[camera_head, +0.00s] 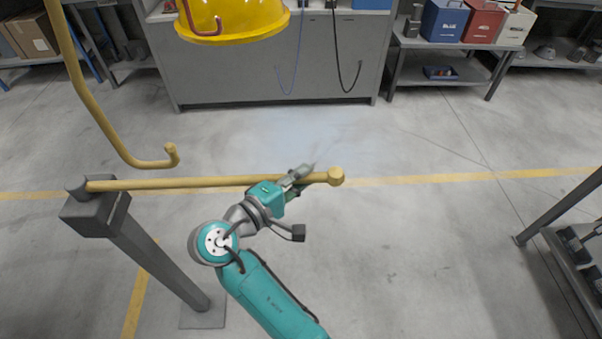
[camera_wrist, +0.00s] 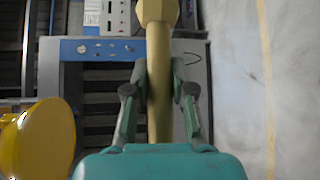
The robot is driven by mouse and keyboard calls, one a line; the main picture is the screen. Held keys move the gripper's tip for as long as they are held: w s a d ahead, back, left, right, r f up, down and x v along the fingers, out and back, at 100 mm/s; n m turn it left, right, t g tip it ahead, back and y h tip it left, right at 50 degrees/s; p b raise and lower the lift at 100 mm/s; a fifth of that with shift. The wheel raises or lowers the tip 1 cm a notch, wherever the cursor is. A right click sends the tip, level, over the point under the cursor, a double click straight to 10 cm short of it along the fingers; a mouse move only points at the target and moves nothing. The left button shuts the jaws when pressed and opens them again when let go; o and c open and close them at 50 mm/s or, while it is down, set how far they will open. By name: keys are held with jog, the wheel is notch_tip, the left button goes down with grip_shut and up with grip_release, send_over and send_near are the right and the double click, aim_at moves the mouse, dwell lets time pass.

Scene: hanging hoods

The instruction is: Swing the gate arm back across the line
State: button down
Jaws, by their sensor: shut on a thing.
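The yellow gate arm (camera_head: 185,184) reaches from the top of a grey post (camera_head: 155,262) at left to a round knob (camera_head: 336,176) at its free right end. In the head view it lies nearly level and overlaps the yellow floor line (camera_head: 440,178). My gripper (camera_head: 300,178) is on the bar just left of the knob. In the wrist view the bar (camera_wrist: 159,75) runs between the two fingers of my gripper (camera_wrist: 157,95), with the knob (camera_wrist: 158,10) beyond them. The gripper is shut on the bar.
A yellow hood (camera_head: 235,18) hangs at the top, and a yellow hook (camera_head: 100,110) hangs near the post. A grey cabinet (camera_head: 270,75) and a shelf with coloured boxes (camera_head: 445,20) stand behind. A low rack (camera_head: 575,255) is at right. The middle floor is open.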

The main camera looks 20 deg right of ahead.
jog(key=c, duration=1)
grip_release()
jog(key=shift+o, duration=0.2)
jog(key=shift+a, duration=0.1)
jog(key=v, duration=1.2)
jog(key=shift+f, duration=0.1)
